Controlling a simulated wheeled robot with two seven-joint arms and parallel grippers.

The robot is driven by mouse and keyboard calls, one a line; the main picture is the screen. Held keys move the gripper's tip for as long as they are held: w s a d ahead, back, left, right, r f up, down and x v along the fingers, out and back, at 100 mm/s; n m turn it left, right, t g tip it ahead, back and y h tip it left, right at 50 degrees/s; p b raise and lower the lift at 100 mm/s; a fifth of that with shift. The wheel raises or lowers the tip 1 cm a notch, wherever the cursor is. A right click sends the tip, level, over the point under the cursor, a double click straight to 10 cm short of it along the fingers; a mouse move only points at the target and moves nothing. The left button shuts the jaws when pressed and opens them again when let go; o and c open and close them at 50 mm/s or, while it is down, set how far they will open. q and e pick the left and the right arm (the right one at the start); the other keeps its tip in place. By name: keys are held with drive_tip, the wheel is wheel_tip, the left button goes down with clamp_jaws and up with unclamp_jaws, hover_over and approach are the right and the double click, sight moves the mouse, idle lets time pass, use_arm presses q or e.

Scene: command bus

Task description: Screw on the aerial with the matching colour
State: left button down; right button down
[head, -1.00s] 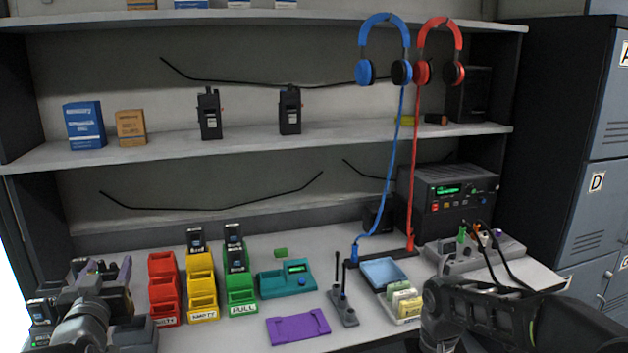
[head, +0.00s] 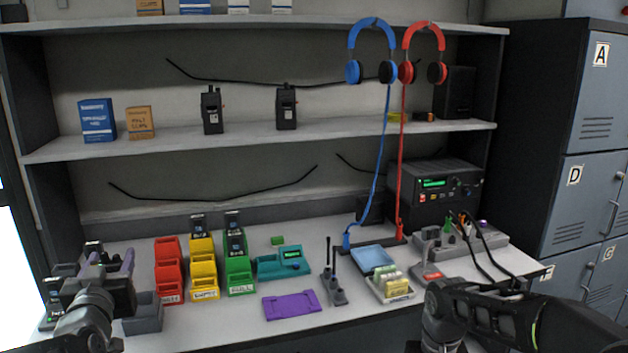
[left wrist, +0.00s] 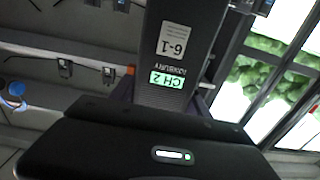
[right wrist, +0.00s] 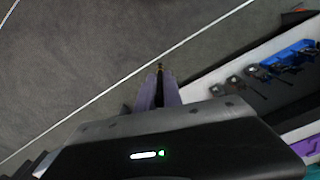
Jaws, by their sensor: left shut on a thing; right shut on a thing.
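My left gripper (head: 122,268), with purple fingers, is at the far left of the head view. In the left wrist view it is shut on a dark radio (left wrist: 186,40) with a green "CH 2" screen and a "6-1" label, seen upside down. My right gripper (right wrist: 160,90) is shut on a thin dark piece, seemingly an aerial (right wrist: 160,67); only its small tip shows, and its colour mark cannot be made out. In the head view the right fingers are hidden or out of frame. A grey aerial stand (head: 335,297) holds upright black aerials.
Red (head: 168,275), yellow (head: 205,282) and green (head: 240,278) bins stand mid-left. A grey bin (head: 145,318) is beside my left wrist. Cables hang at right.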

drive_tip(key=shift+r+p, duration=0.4)
drive_tip(key=shift+p, duration=0.05)
drive_tip(key=shift+r+p, duration=0.6)
drive_tip(key=shift+r, duration=0.05)
use_arm(q)
drive_tip(key=w+d+f+m+t+h, duration=0.1)
drive_tip(key=d+f+m+h, duration=0.3)
drive_tip(key=d+f, duration=1.5)
drive_tip(key=w+d+h, duration=0.1)
drive_tip(key=d+h, duration=0.1)
drive_tip(key=d, duration=0.2)
drive_tip(key=shift+f, duration=0.4)
drive_tip(key=shift+d, duration=0.1)
drive_tip(key=s+d+f+m+g+h, duration=0.2)
drive_tip(key=s+d+f+m+h, duration=0.1)
drive_tip(key=s+d+m+h, duration=0.1)
drive_tip(key=s+d+f+m+g+h, duration=0.2)
drive_tip(key=s+d+f+m+h, duration=0.2)
drive_tip(key=d, duration=0.7)
drive_tip(key=s+h, duration=0.2)
drive_tip(key=h, duration=0.1)
drive_tip(key=shift+s+d+h, duration=0.2)
drive_tip(key=shift+d+h, duration=0.05)
drive_tip(key=shift+h, duration=0.15)
drive_tip(key=shift+r, duration=0.1)
